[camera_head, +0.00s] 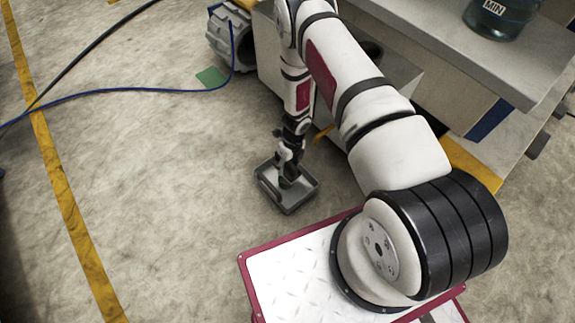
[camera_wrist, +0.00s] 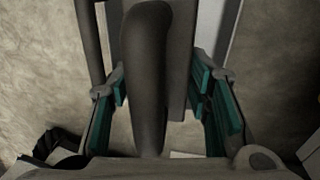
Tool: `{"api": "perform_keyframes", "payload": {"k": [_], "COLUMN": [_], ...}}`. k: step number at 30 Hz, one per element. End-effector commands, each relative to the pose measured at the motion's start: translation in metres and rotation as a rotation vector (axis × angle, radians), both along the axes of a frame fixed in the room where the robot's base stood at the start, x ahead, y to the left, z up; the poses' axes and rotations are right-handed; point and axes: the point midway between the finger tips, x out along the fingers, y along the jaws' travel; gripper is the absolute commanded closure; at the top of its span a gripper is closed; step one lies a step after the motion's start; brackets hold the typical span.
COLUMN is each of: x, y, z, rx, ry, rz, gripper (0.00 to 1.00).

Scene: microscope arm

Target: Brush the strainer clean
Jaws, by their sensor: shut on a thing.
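In the head view my gripper (camera_head: 288,160) points down over a grey, square, shallow tray-like thing (camera_head: 265,192) low near the floor. I cannot tell if this is the strainer; no mesh shows. In the wrist view my gripper (camera_wrist: 163,85) has teal pads on both sides of a dark, rounded, long handle (camera_wrist: 148,65), and it is shut on it. The handle may be the brush's; no bristles show. The lower end of the held thing, inside or over the tray, is too small to make out.
A grey bench (camera_head: 430,40) with a glass jar (camera_head: 500,15) stands at upper right. A blue cable (camera_head: 130,91) and a yellow floor line (camera_head: 60,190) lie at left. A green patch (camera_head: 211,77) lies near a grey ribbed object (camera_head: 232,38). Floor left of the tray is clear.

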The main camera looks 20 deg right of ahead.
Motion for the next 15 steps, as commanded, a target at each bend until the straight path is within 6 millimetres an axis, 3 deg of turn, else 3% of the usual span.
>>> {"api": "perform_keyframes", "payload": {"k": [15], "x": [0.0002], "y": [0.0000], "z": [-0.0043], "rx": [0.000], "ry": [0.000], "rz": [0.000], "gripper": [0.82]}}
